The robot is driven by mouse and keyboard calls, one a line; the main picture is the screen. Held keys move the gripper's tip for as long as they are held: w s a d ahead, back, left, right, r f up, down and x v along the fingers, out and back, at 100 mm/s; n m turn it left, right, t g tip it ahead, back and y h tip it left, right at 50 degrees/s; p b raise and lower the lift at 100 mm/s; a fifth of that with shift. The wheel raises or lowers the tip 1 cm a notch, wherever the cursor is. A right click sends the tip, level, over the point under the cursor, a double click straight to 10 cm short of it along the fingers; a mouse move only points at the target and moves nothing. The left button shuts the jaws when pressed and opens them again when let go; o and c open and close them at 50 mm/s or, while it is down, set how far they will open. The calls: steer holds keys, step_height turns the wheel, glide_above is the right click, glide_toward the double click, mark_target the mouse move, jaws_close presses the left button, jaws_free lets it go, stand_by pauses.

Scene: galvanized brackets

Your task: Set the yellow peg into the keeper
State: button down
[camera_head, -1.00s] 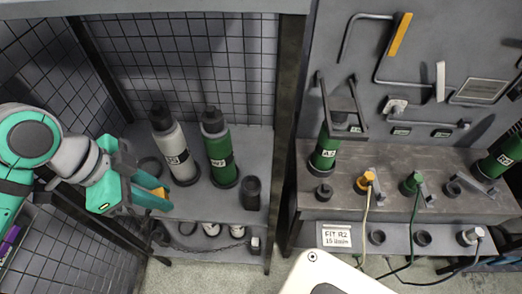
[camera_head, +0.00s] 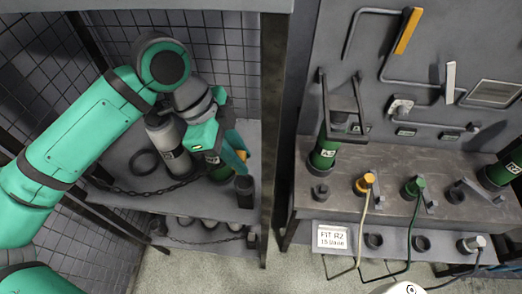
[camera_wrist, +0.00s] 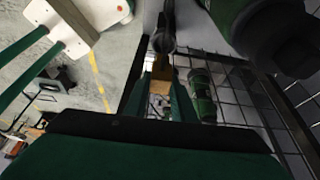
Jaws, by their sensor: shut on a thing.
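My gripper (camera_head: 236,154) is at the upper shelf of the left rack, in front of the green cylinder (camera_head: 218,172). It is shut on the yellow peg (camera_head: 242,154), which shows as an orange-yellow block between the fingers in the wrist view (camera_wrist: 160,86). A dark chain (camera_head: 140,192) runs from the left post toward my gripper; its join to the peg is hidden. A dark upright socket (camera_head: 244,190), which looks like the keeper, stands just below and beside the fingertips. In the wrist view a dark round-ended part (camera_wrist: 163,40) is just beyond the peg; contact cannot be told.
A grey cylinder (camera_head: 165,138) stands left of the green one, close to my arm. An empty dark ring (camera_head: 144,162) lies on the shelf. A dark rack post (camera_head: 273,150) is close on the right. The bench (camera_head: 400,165) holds yellow and green plugs.

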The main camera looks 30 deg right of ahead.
steer(key=shift+s+d+f, duration=0.1)
steer(key=shift+d+f, duration=0.05)
steer(key=shift+d, duration=0.15)
steer(key=shift+f, duration=2)
steer(key=shift+f, duration=0.15)
steer(key=shift+f, duration=1.75)
steer(key=c, duration=1.4)
jaws_free()
steer(key=shift+r, duration=0.1)
steer(key=v, duration=1)
steer(key=shift+r, duration=0.35)
